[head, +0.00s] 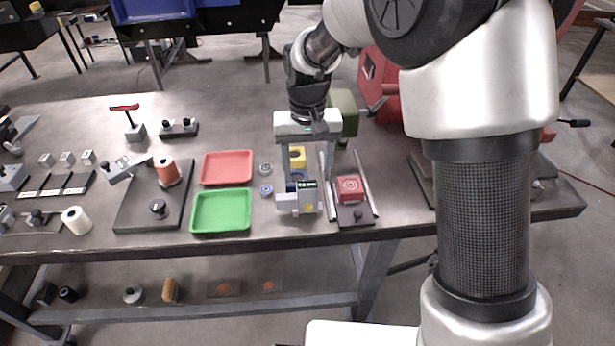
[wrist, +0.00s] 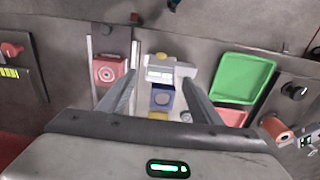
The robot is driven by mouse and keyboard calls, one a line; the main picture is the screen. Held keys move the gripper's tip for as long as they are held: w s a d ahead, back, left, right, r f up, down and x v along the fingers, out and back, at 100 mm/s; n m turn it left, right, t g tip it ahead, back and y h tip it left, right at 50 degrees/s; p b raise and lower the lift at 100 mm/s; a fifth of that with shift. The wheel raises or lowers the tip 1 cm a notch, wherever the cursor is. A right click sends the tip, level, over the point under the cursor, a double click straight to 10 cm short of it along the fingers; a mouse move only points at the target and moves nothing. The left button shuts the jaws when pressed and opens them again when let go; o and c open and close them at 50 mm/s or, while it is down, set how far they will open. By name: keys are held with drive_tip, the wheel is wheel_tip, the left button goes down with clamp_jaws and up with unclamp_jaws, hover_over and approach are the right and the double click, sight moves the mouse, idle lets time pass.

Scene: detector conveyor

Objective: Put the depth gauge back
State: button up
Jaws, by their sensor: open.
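A pale grey device with a small lit display, which looks like the depth gauge (head: 290,202), stands near the table's front edge, right of the green tray. It also shows in the wrist view (wrist: 168,72), just beyond my fingertips. My gripper (head: 305,172) points down behind and above it, open, with nothing clasped. In the wrist view the fingers (wrist: 160,86) stand apart with a blue block (wrist: 162,98) seen between them. A yellow block (head: 297,157) is behind the blue one. I cannot tell whether the fingers touch anything.
A red block (head: 350,188) sits between two metal rails close on the right. A green tray (head: 221,233) and a red tray (head: 227,153) lie to the left, with small round parts beside them. A red machine (head: 378,85) stands behind. The table's front edge is near.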

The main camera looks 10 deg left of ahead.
wheel_tip(320, 180, up, 9)
drive_tip(key=s+d+r+m+t, duration=0.1)
drive_tip(key=s+d+r+t, duration=0.1)
drive_tip(key=s+d+r, duration=0.75)
drive_tip(key=s+d+f+m+t, duration=0.1)
drive_tip(key=s+d+t, duration=0.2)
drive_tip(key=s+d, duration=0.7)
drive_tip(key=shift+s+f+t, duration=0.2)
drive_tip(key=shift+s+t, duration=0.1)
